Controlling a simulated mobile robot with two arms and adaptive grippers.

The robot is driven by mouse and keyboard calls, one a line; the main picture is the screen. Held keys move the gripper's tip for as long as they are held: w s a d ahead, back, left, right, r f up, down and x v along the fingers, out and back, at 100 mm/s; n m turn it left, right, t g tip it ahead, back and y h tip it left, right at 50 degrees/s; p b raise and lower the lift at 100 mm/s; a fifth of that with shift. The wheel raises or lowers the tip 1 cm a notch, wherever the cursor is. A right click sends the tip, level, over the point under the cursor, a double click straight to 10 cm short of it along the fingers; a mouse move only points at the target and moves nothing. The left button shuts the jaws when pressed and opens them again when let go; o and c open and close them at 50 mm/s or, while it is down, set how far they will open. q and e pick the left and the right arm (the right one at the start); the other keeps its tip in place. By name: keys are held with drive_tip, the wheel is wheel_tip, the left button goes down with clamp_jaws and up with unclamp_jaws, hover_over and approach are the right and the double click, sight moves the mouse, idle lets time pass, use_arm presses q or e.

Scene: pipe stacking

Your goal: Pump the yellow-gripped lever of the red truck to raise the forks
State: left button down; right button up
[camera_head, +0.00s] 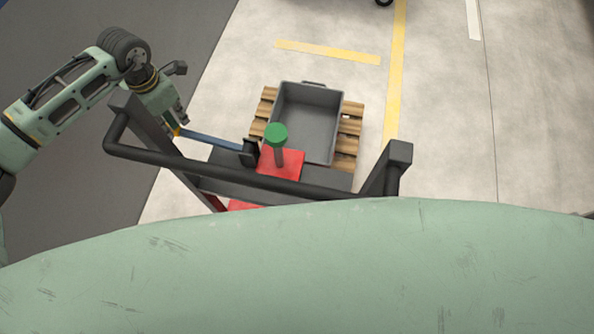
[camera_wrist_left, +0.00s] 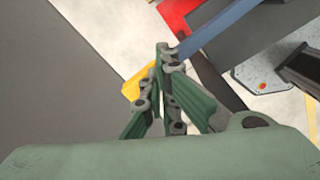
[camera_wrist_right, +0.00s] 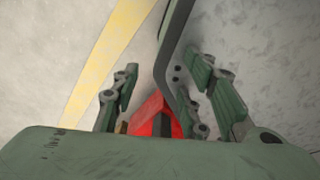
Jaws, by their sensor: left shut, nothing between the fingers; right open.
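The red truck (camera_head: 286,160) stands in the middle of the head view, with a dark handle frame and a green-topped post (camera_head: 276,136). Its blue lever (camera_head: 212,141) reaches left to a yellow grip (camera_head: 177,131). My left gripper (camera_head: 181,119) is at that end. In the left wrist view my left fingers (camera_wrist_left: 163,48) are shut and empty, overlapping the yellow grip (camera_wrist_left: 131,88) and the lever's end; contact is unclear. My right gripper (camera_wrist_right: 169,66) is open, with a dark bar (camera_wrist_right: 170,55) showing between its fingers. It is hidden in the head view. The forks are not clearly visible.
A grey bin (camera_head: 286,100) sits on a wooden pallet (camera_head: 350,125) beyond the truck. Yellow lines (camera_head: 395,70) mark the pale floor, which is clear to the right. Dark floor lies at the left. The truck's handle bar (camera_head: 200,168) crosses close to my left arm.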

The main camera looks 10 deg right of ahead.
use_arm(q)
wheel_tip(320, 180, down, 4)
drive_tip(key=b, duration=0.3)
drive_tip(key=shift+f, duration=0.25)
use_arm(e)
wheel_tip(320, 180, down, 4)
drive_tip(key=a, duration=0.2)
use_arm(q)
drive_tip(key=shift+r, duration=0.2)
wheel_tip(320, 180, up, 5)
drive_tip(key=p, duration=0.4)
wheel_tip(320, 180, up, 8)
drive_tip(key=p, duration=0.4)
drive_tip(key=shift+p, duration=0.3)
use_arm(e)
wheel_tip(320, 180, up, 9)
drive_tip(key=d, duration=0.1)
drive_tip(key=shift+d, duration=0.2)
use_arm(q)
wheel_tip(320, 180, up, 5)
drive_tip(key=p, duration=0.3)
hover_over(177, 129)
drive_tip(key=shift+f, duration=0.1)
use_arm(e)
drive_tip(key=shift+d+r, duration=0.2)
drive_tip(key=shift+r, duration=0.55)
drive_tip(key=shift+d+r, duration=0.15)
drive_tip(key=shift+r, duration=0.55)
